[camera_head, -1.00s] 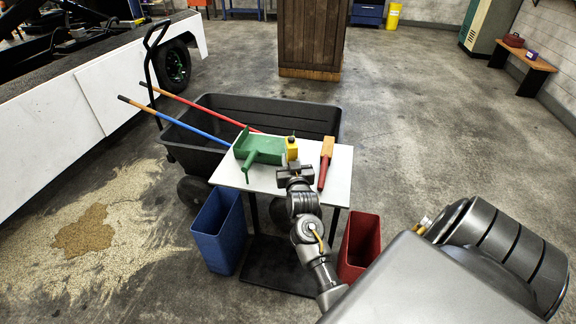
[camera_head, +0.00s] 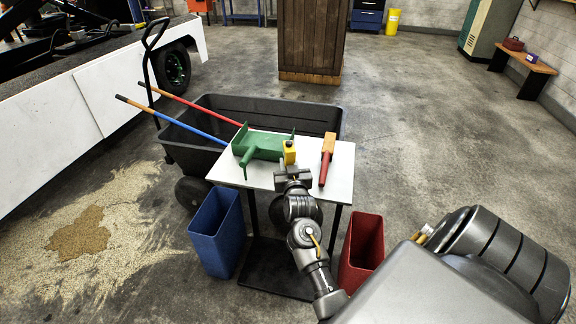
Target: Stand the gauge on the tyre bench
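My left gripper is out of view. A low wooden bench (camera_head: 532,62) stands by the right wall; I cannot tell whether it is the tyre bench.
A red tool with a wooden end (camera_head: 326,165) lies right of the gauge. A black cart (camera_head: 270,112) stands behind the table. A blue bin (camera_head: 217,240) and a red bin (camera_head: 362,250) flank the table. Spilled grit (camera_head: 105,230) covers floor at left. Floor at right is open.

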